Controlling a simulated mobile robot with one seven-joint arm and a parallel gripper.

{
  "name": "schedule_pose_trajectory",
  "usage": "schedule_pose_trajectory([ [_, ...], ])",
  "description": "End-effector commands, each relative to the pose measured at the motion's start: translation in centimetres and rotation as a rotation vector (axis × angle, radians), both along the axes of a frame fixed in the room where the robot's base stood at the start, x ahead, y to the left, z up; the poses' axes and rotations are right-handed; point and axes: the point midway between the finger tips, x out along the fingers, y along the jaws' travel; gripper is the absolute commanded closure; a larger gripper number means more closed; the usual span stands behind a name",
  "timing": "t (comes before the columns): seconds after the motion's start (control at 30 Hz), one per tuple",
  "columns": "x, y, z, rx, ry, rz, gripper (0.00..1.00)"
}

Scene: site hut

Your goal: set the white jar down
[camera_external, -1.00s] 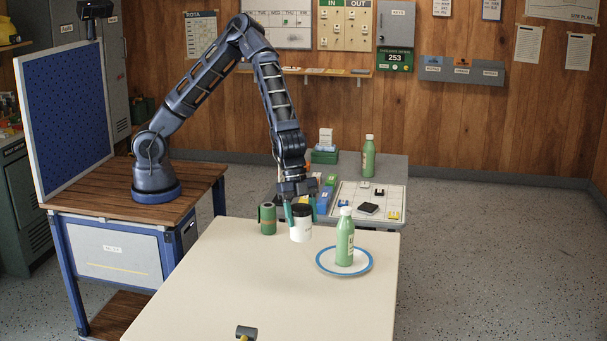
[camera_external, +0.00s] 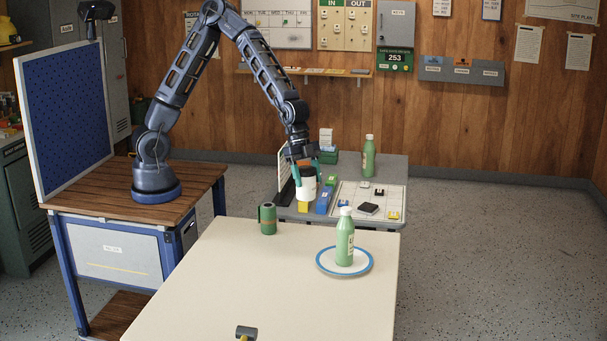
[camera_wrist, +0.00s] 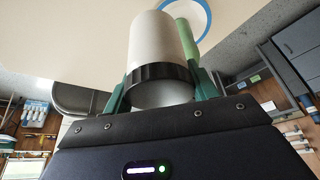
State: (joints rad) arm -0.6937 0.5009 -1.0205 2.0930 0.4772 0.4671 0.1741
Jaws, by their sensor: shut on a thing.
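The white jar (camera_external: 307,191) has a dark lid and is held by my gripper (camera_external: 304,166), which is shut on it. In the external view the jar appears over the left part of the grey side table (camera_external: 397,221), behind the cream table. Whether its base touches anything there cannot be told. In the wrist view the jar (camera_wrist: 160,45) sits between the green fingers of my gripper (camera_wrist: 160,88), its black-rimmed lid end toward the camera.
A green bottle (camera_external: 345,240) stands on a blue-rimmed plate (camera_external: 325,268) on the cream table (camera_external: 270,285). On the side table are another green bottle (camera_external: 368,157), coloured boxes (camera_external: 324,201) and a black block (camera_external: 368,208).

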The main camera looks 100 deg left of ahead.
Motion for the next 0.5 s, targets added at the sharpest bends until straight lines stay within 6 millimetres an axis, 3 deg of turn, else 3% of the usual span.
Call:
schedule_pose_trajectory([
  [0.03,-0.4,1.6,0.0,0.002,-0.001,0.021,0.74],
  [0.2,-1.4,5.0,0.0,0.003,-0.003,0.066,0.74],
  [0.5,-2.1,6.9,-1.1,0.004,-0.003,0.088,0.74],
])
